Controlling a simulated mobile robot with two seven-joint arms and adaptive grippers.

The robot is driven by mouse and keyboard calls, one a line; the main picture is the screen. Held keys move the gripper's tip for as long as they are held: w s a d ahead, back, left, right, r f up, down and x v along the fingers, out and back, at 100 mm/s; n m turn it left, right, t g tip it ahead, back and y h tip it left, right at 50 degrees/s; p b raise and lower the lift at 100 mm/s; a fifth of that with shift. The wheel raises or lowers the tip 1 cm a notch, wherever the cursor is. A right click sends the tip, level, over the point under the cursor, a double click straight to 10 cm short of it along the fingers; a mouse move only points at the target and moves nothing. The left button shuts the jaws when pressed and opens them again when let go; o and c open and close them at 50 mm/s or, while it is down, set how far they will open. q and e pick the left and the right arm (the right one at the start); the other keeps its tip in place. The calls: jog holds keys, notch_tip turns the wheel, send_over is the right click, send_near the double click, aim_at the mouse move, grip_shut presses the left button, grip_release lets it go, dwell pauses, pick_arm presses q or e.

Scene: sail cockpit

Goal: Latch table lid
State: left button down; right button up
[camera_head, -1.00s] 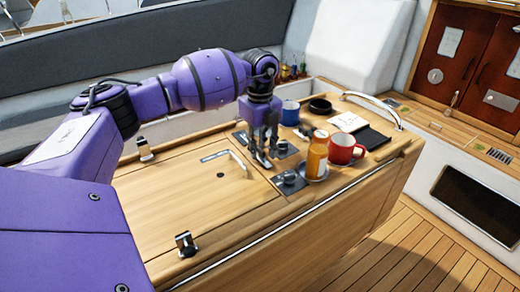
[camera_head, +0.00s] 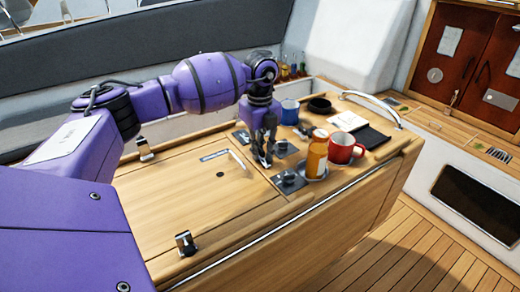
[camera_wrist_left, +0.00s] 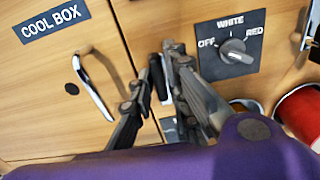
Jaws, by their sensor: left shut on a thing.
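The pale wooden cool box lid (camera_head: 185,200) lies flat in the table, with a metal handle (camera_head: 239,162) near its right side. The handle also shows in the left wrist view (camera_wrist_left: 92,88). My left gripper (camera_head: 266,161) points down at the seam right of the lid. In the left wrist view its fingers (camera_wrist_left: 160,85) are shut on a small dark upright part (camera_wrist_left: 157,76), mostly hidden between them; I cannot tell its shape. Two metal latches, one at the far left corner (camera_head: 145,149) and one at the near edge (camera_head: 186,244), stand up beside the lid. My right gripper is out of view.
A metal rail (camera_head: 375,105) curves at the table's far end. The lid's top is clear.

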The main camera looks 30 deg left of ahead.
pick_arm(q)
jog(key=m, duration=0.5)
jog(key=shift+a+r, duration=0.1)
jog(key=m, duration=0.5)
jog(key=shift+s+a+m, duration=0.1)
jog(key=shift+m, duration=0.3)
jog(key=m, duration=0.6)
jog(key=shift+a, duration=0.15)
jog(key=shift+m, duration=0.4)
jog(key=c, duration=1.9)
grip_release()
jog(key=shift+o, duration=0.2)
notch_tip(320, 180, up, 12)
